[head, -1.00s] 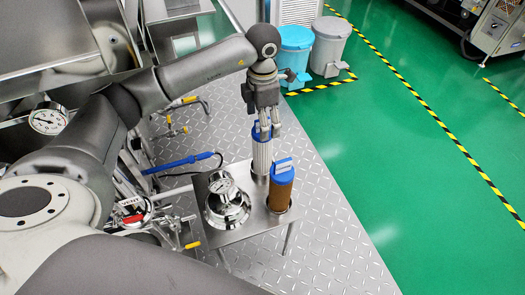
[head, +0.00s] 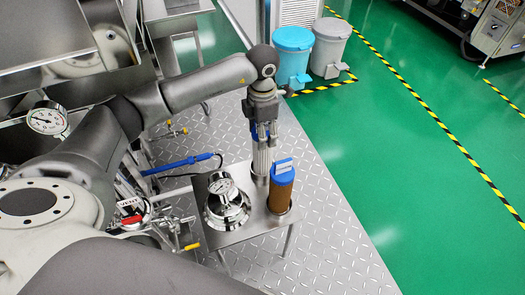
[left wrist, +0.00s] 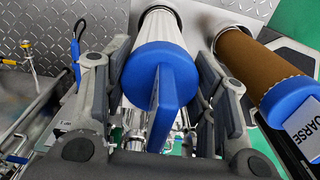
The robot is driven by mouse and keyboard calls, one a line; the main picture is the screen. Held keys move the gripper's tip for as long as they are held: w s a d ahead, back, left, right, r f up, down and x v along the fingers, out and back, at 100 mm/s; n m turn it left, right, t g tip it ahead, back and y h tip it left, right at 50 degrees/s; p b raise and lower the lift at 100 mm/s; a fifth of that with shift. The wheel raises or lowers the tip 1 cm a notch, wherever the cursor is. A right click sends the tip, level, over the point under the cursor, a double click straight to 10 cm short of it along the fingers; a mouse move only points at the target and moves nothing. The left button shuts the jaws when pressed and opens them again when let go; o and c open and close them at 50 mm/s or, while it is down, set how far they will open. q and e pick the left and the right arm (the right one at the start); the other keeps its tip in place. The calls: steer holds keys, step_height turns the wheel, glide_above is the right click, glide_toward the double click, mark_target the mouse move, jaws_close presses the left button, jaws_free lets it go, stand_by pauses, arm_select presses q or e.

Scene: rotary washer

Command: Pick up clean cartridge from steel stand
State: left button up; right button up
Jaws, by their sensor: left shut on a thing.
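The clean cartridge (head: 262,158) has a white pleated body and stands upright at the back of the steel stand (head: 245,231). Its blue cap with an upright fin handle (left wrist: 161,77) shows large in the left wrist view; in the head view my fingers mostly hide it. My left gripper (head: 262,131) points down over the cartridge top and is shut on it, with fingers on both sides of the cap. A brown cartridge (head: 270,200) with a blue cap and white label stands just in front; it shows at the right in the left wrist view (left wrist: 254,58). My right gripper is not in view.
A blue-handled tool (head: 182,164), valves and pipes lie left of the stand. Blue and grey bins (head: 293,58) stand behind. Green floor at right is open.

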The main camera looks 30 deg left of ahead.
arm_select(q)
steer(key=c, duration=0.5)
steer(key=shift+r, duration=0.1)
